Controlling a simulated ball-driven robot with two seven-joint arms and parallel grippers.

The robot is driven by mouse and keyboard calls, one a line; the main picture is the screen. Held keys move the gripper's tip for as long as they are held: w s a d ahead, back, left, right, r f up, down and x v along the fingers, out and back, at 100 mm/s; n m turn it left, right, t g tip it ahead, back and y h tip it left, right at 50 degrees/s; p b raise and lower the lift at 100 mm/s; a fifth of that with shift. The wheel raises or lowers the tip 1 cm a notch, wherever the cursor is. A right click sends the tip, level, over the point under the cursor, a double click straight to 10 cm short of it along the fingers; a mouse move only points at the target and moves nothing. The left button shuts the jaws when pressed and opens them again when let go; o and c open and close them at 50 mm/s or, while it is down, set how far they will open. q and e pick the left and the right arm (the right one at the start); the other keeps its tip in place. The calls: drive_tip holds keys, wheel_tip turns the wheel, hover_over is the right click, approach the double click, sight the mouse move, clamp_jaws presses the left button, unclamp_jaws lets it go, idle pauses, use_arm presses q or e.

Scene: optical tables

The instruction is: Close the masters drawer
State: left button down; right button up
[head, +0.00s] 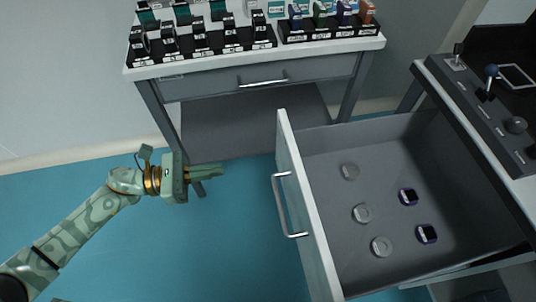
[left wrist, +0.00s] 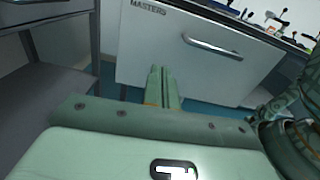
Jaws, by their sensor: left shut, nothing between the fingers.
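The masters drawer (head: 325,265) is pulled open at the right of the head view, with a pale front and a bar handle (head: 289,205). Several small round grey pieces (head: 362,213) and two dark blue ones (head: 427,234) lie inside. In the left wrist view the drawer front (left wrist: 145,50), lettered MASTERS, faces me, with its handle (left wrist: 212,46) to the right. My left gripper (head: 222,170) is shut and empty, left of the drawer front and apart from it in the head view. Its closed fingers also show in the left wrist view (left wrist: 161,85). My right gripper is not identifiable in view.
A white-topped table (head: 200,62) with racks of parts and a closed drawer (head: 265,78) stands at the back. A control panel with knobs (head: 490,110) is on the table at the right. The blue floor (head: 235,245) left of the open drawer is clear.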

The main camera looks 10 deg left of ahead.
use_arm(q)
drive_tip(key=b, duration=0.1)
approach(285, 158)
drive_tip(key=x, duration=0.6)
drive_tip(key=shift+d, duration=0.2)
drive_tip(key=shift+w+d+r, duration=0.1)
drive_tip(key=shift+w+d, duration=0.05)
drive_tip(key=shift+d, duration=0.05)
use_arm(e)
drive_tip(key=shift+w+d+f, duration=0.3)
drive_tip(key=shift+d+f, duration=0.05)
drive_tip(key=shift+s, duration=0.1)
use_arm(q)
drive_tip(key=shift+d, duration=0.1)
use_arm(e)
drive_tip(key=shift+d, duration=0.15)
